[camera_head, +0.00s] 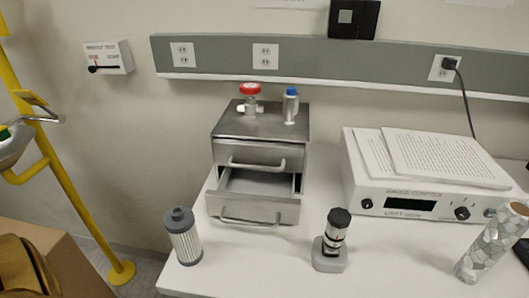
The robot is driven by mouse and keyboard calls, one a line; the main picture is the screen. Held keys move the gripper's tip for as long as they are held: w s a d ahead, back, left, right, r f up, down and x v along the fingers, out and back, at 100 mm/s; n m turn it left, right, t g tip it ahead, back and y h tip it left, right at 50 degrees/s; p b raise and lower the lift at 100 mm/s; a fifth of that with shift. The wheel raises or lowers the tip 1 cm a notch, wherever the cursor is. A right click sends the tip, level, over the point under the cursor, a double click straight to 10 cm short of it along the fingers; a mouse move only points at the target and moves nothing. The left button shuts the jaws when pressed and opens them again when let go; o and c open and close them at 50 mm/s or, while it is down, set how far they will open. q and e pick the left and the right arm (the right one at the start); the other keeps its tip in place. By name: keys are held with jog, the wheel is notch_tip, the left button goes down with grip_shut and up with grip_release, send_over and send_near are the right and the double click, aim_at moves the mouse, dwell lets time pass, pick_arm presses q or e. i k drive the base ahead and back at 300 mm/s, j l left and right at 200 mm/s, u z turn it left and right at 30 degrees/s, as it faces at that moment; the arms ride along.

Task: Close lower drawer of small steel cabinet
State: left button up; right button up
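The small steel cabinet (262,124) stands on the white bench, left of centre. Its lower drawer (262,205) is pulled out toward me, and its inside shows as a bare tray with no contents visible. A bar handle (250,220) runs across the lower drawer's front. The upper drawer (238,153) looks shut or nearly shut, with its own bar handle above the open drawer. Neither of my grippers is in view, and nothing touches the drawer.
A red-knobbed valve (249,100) and a blue-capped part (291,105) stand on the cabinet. A grey filter (183,236) stands front left of the drawer; a black-topped device (332,240) stands front right. A controller (405,203) sits right, a faceted silver cylinder (492,243) far right.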

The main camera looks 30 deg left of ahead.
aim_at(262, 196)
jog(key=u, duration=1.15)
